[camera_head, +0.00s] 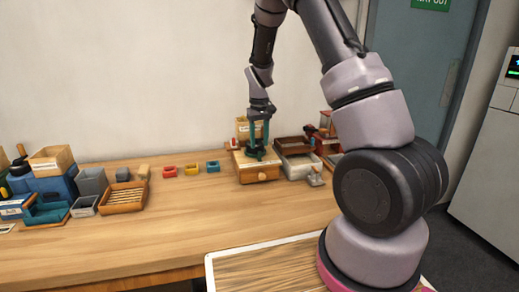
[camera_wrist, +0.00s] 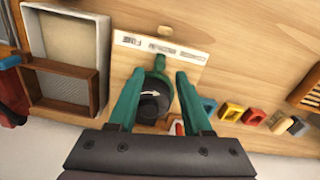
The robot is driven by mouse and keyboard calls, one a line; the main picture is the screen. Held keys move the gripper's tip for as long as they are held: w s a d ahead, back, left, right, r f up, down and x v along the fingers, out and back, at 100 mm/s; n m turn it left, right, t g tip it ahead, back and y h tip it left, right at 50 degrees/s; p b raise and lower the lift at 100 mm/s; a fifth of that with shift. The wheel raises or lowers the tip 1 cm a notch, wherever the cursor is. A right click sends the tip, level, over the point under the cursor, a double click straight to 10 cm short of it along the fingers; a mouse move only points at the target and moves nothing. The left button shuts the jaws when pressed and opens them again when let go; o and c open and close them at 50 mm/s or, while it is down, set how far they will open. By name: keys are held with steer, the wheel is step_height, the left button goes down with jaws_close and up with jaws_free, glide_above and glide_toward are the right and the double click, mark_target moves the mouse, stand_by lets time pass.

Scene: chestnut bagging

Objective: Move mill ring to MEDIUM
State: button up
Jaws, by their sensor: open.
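The mill is a light wooden box (camera_head: 258,172) with a small drawer knob, at the back of the bench. In the wrist view its top (camera_wrist: 182,66) carries a label strip (camera_wrist: 160,47) with FINE at the left, the middle word blurred and another word at the right. The dark round mill ring (camera_wrist: 150,104) bears a white arrow, and a green part beyond it points towards the strip. I cannot tell which word the ring is set to. In the head view my gripper (camera_head: 257,142) is over the box.
Brown-framed trays (camera_wrist: 62,85) stand close to the left in the wrist view. Small red, yellow and blue cups (camera_head: 191,169) lie left of the mill in the head view. Boxes and a slatted tray (camera_head: 124,197) fill the bench's left end. The front middle is clear.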

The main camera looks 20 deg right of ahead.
step_height(320, 180, up, 7)
stand_by(0.3)
